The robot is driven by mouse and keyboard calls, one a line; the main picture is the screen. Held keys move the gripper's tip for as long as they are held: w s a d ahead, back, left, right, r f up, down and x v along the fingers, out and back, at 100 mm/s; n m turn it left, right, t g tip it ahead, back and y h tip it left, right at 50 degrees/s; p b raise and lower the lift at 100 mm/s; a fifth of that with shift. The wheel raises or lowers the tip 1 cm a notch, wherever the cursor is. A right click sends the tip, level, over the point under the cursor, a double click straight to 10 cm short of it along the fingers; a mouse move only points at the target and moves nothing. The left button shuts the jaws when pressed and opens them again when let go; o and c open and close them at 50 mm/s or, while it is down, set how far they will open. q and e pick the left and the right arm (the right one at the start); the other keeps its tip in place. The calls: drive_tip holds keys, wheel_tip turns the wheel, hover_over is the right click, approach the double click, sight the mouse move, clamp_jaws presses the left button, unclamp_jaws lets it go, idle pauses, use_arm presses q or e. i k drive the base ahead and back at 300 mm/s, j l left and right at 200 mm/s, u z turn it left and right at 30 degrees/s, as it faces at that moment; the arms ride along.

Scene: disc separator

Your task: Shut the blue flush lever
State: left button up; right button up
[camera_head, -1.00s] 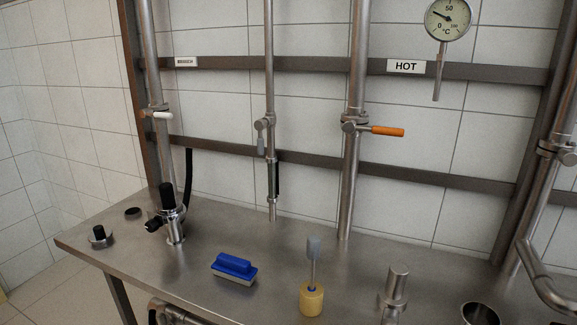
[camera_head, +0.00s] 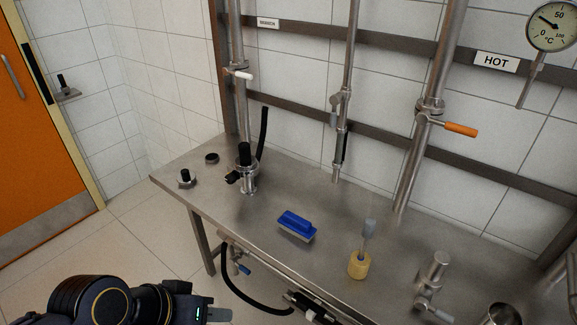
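The blue lever (camera_head: 243,269) is small and sits on a metal valve under the front edge of the steel bench, left of the middle in the head view. It is too small to tell its exact angle. My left gripper (camera_head: 219,315) is at the bottom edge, below the lever in the picture and apart from it. Only part of the gripper shows, so its opening is unclear. My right gripper is out of view.
A black hose (camera_head: 235,297) hangs under the steel bench (camera_head: 277,208), close to the lever. Open floor (camera_head: 140,240) lies left, with an orange door (camera_head: 28,150) beyond.

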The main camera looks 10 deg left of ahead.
sight(233, 261)
drive_tip(key=i+j, duration=0.15)
drive_tip(key=j, duration=0.2)
drive_tip(key=i+j, duration=0.15)
drive_tip(key=j, duration=0.2)
drive_tip(key=i+j+z, duration=0.1)
drive_tip(key=j, duration=0.3)
